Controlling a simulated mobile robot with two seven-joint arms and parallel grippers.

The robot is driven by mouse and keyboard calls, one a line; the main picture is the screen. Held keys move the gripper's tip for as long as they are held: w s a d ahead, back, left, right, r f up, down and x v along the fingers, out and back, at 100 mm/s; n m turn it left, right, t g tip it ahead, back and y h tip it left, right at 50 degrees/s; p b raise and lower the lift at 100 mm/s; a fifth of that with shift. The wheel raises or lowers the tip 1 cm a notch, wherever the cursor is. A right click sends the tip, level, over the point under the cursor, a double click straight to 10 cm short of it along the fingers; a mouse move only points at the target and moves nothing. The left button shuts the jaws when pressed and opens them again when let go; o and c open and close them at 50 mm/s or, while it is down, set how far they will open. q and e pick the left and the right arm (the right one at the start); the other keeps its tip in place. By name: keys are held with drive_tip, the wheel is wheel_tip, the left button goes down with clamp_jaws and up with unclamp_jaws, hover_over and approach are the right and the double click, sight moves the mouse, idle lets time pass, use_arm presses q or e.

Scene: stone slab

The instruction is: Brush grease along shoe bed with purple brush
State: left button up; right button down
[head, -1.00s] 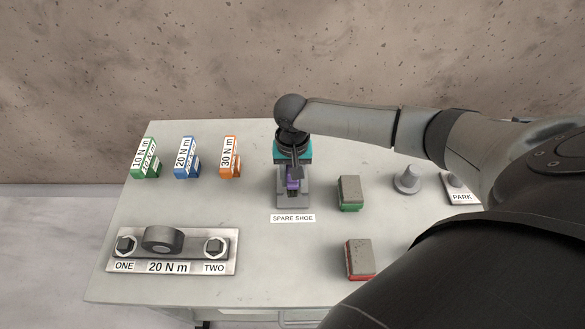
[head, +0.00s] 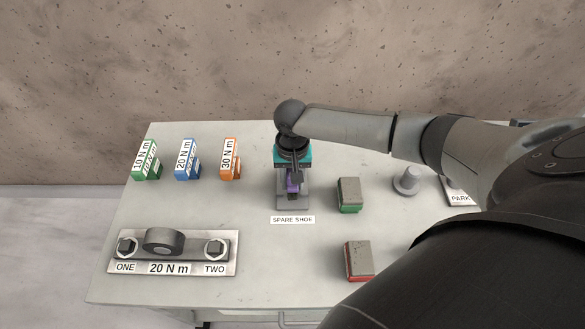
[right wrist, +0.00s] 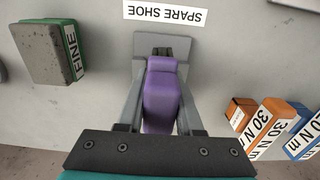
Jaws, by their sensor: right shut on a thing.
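The purple brush (head: 292,184) is in my right gripper (head: 293,180), over the grey shoe on the slab, behind the SPARE SHOE label (head: 292,219). In the right wrist view the purple brush (right wrist: 162,95) sits between the two fingers of the right gripper (right wrist: 158,110), which is shut on it. The shoe bed (head: 293,203) is grey and partly hidden under the brush and gripper. It also shows in the right wrist view (right wrist: 180,46). Whether the bristles touch the bed, and any grease, cannot be made out. My left gripper is not in view.
A green-based block (head: 349,195) and a red-based block (head: 359,260) stand right of the shoe. Green (head: 147,160), blue (head: 187,160) and orange (head: 230,160) torque blocks stand left. A plate with two bolts (head: 172,267) lies front left. The slab's middle front is clear.

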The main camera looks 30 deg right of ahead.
drive_tip(key=shift+f, duration=0.1)
drive_tip(key=shift+f, duration=0.65)
drive_tip(key=shift+s+f+b, duration=0.15)
drive_tip(key=shift+f+b, duration=0.05)
drive_tip(key=shift+b, duration=0.1)
idle(0.4)
